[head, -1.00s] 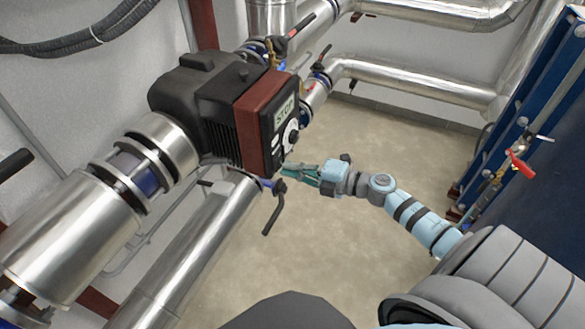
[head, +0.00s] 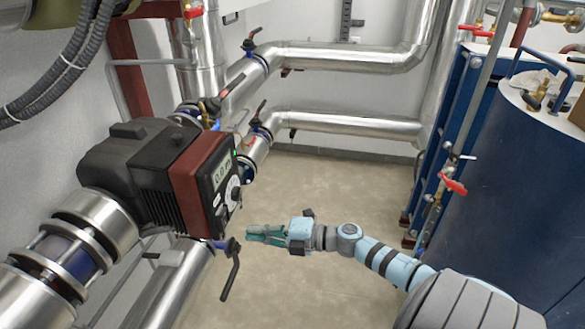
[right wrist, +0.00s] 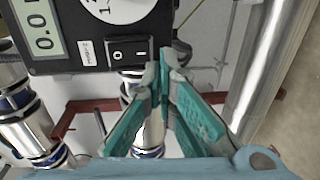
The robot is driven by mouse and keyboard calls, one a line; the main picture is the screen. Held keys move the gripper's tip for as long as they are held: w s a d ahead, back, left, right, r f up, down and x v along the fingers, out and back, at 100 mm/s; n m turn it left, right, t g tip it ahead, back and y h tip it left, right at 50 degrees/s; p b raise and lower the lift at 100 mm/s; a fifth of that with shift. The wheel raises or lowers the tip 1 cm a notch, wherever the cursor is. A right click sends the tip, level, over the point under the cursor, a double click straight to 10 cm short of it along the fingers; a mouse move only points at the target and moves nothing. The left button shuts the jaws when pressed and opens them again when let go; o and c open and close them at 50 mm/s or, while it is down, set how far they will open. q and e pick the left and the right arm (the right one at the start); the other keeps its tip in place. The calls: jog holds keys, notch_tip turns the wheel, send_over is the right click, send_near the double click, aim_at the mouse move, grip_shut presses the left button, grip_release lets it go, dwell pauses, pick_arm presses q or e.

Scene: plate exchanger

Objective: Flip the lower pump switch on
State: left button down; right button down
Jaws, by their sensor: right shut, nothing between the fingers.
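The pump (head: 140,165) is a dark grey body with a red-brown front section and a black control panel (head: 222,185). The panel's display reads 0.0 and a green light shows beside it. In the right wrist view the panel has the display (right wrist: 40,33), a white dial (right wrist: 120,8) and a black rocker switch (right wrist: 128,54) marked 0 and I. My right gripper (head: 250,233) is shut and empty, to the right of and below the panel, with a gap in the head view. Its fingertips (right wrist: 165,62) appear just right of the switch. My left gripper is out of view.
A black-handled valve (head: 231,270) sticks out below the panel, left of my right gripper. Silver pipes (head: 345,122) run behind. A blue tank (head: 530,170) and a red-handled valve (head: 453,184) stand at the right. The floor between is clear.

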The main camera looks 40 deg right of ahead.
jog(key=f+p+v, duration=0.1)
jog(key=f+v, duration=0.1)
jog(key=v, duration=0.6)
jog(key=shift+s+d, duration=0.2)
jog(key=shift+s, duration=0.25)
jog(key=s+d+f+m+g+h, duration=0.2)
jog(key=s+d+f+m+h, duration=0.2)
jog(key=d+f+m+h, duration=0.9)
jog(key=s+d+f+m+g, duration=0.1)
jog(key=s+f+m+g, duration=0.45)
jog(key=s+f, duration=0.9)
jog(key=s+a+f+m+g, duration=0.4)
jog(key=s+a+f+m, duration=0.1)
jog(key=s+a+f, duration=0.55)
jog(key=s+a+f+y, duration=0.1)
jog(key=s+a+f, duration=0.1)
jog(key=a, duration=0.4)
jog(key=s+a+f+g+y, duration=0.1)
jog(key=s+a+f+y, duration=0.1)
jog(key=a, duration=0.5)
jog(key=shift+a+m, duration=0.35)
